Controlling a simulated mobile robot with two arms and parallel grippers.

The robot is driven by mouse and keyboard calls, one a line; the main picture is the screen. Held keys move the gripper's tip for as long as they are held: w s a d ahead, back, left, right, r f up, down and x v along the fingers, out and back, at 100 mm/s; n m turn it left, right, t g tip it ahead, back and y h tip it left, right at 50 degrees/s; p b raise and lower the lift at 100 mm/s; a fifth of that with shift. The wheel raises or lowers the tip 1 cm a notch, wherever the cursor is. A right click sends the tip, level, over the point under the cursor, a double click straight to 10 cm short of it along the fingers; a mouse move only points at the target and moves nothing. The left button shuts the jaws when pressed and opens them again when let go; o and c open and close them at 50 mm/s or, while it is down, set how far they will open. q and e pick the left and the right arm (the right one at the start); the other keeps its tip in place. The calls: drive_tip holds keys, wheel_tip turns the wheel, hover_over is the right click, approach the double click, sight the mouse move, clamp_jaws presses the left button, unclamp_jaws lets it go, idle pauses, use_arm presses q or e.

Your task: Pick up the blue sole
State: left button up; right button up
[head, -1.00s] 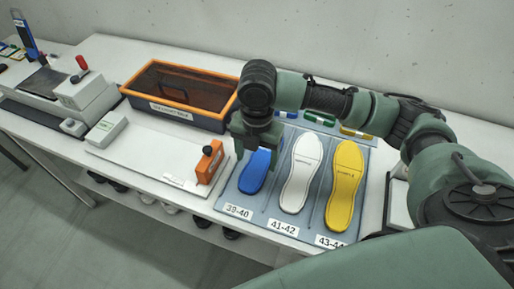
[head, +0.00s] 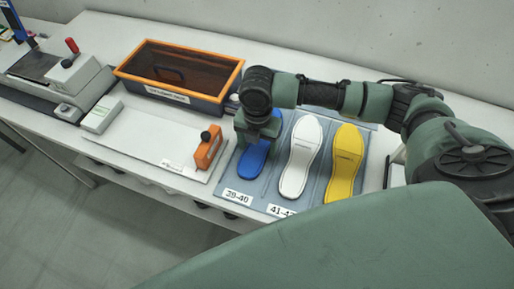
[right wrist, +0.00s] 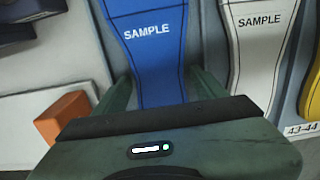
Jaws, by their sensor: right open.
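The blue sole (head: 254,163) lies in the leftmost slot of a grey-blue tray (head: 222,181), by the 39-40 label. In the right wrist view the blue sole (right wrist: 152,50), marked SAMPLE, runs between the two open fingers (right wrist: 161,88). I cannot tell whether the fingers touch it. A white sole (head: 300,160) and a yellow sole (head: 343,165) lie to its right. My left gripper is not in view.
An orange-edged dark bin (head: 180,77) stands behind left. An orange block tool (head: 208,148) stands on a white board (head: 150,137) just left of the tray. A press-like device (head: 75,75) is at far left. A wall is behind the table.

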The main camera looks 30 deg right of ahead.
sight(257, 149)
drive_tip(key=c, duration=1.4)
use_arm(q)
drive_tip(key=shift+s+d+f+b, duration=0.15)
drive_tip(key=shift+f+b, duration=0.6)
drive_tip(key=shift+b, duration=0.05)
use_arm(e)
drive_tip(key=shift+r, duration=10.05)
